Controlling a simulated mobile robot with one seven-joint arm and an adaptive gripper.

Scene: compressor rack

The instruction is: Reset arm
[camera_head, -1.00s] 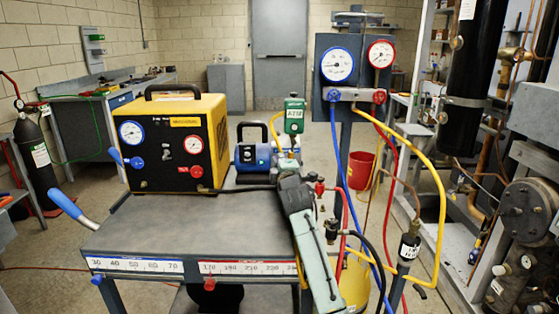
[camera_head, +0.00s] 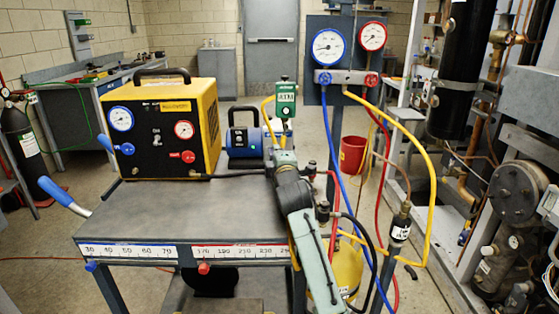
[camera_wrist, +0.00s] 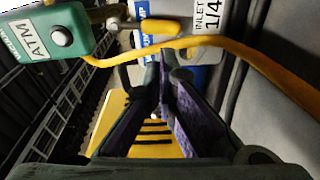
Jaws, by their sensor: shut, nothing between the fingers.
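My arm reaches up from the bottom of the head view over the right part of the grey cart top (camera_head: 150,215). My gripper (camera_wrist: 163,66) shows in the wrist view with its dark fingers together and nothing between them. In the head view its fingers are too small and covered to make out. It is beside the blue pump (camera_head: 243,142), below the green ATM box (camera_head: 286,99). In the wrist view the green ATM box (camera_wrist: 48,38) is at the upper left, and a yellow hose (camera_wrist: 225,43) crosses beyond the fingertips.
A yellow-black machine (camera_head: 160,128) stands on the cart's left. A gauge manifold (camera_head: 347,77) with blue, yellow and red hoses hangs right of my arm. A yellow cylinder (camera_head: 345,270) stands below. Piping rack fills the right side. The cart top's front left is bare.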

